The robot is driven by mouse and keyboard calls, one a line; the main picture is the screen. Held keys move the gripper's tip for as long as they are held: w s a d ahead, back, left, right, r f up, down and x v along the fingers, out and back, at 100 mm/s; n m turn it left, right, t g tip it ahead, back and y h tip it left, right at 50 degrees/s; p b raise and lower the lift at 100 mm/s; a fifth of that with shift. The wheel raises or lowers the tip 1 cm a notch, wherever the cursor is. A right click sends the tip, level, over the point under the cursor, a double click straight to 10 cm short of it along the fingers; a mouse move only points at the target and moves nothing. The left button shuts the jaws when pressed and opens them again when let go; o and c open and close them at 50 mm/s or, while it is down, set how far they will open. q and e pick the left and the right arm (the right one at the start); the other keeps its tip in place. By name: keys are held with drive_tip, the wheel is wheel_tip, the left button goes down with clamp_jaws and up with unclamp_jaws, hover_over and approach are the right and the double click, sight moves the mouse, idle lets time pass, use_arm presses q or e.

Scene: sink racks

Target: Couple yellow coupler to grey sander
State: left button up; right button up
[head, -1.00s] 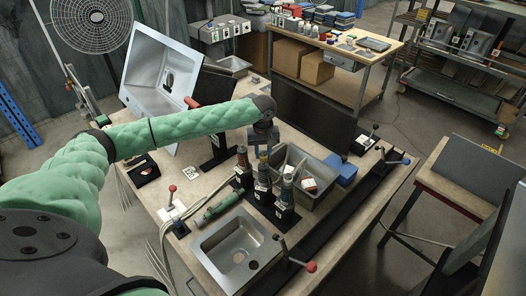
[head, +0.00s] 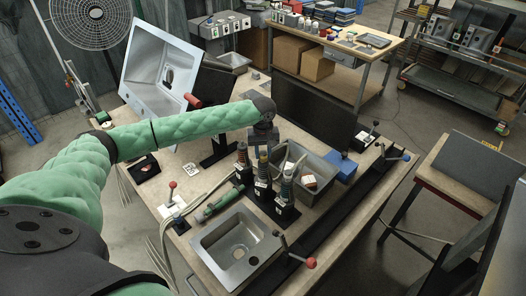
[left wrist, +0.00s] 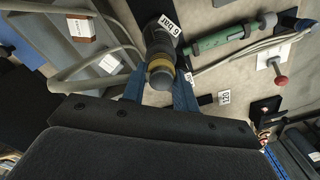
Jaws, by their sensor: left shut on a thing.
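A coupler with a yellow band (left wrist: 160,66) shows at the top centre of the left wrist view, with its dark round end toward the camera. My left gripper (left wrist: 160,92) is shut on it, with blue fingers on either side. In the head view my left gripper (head: 263,140) is over the middle of several upright couplers on black stands, and this coupler (head: 263,164) is below it. A "6 bar" label (left wrist: 168,25) is beside it. A green tool (head: 220,203) lies left of the stands. I cannot make out a grey sander. My right gripper is not in view.
A grey bin (head: 318,178) with boxes and a hose stands right of the stands. A steel sink (head: 238,248) is at the front. Red-knobbed levers (head: 310,263) stand up near it. A black panel (head: 315,98) stands behind, and a tilted sink (head: 160,65) at back left.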

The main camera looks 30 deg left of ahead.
use_arm(q)
drive_tip(key=shift+f, duration=0.2)
drive_tip(key=o, duration=1.1)
drive_tip(key=shift+o, duration=0.3)
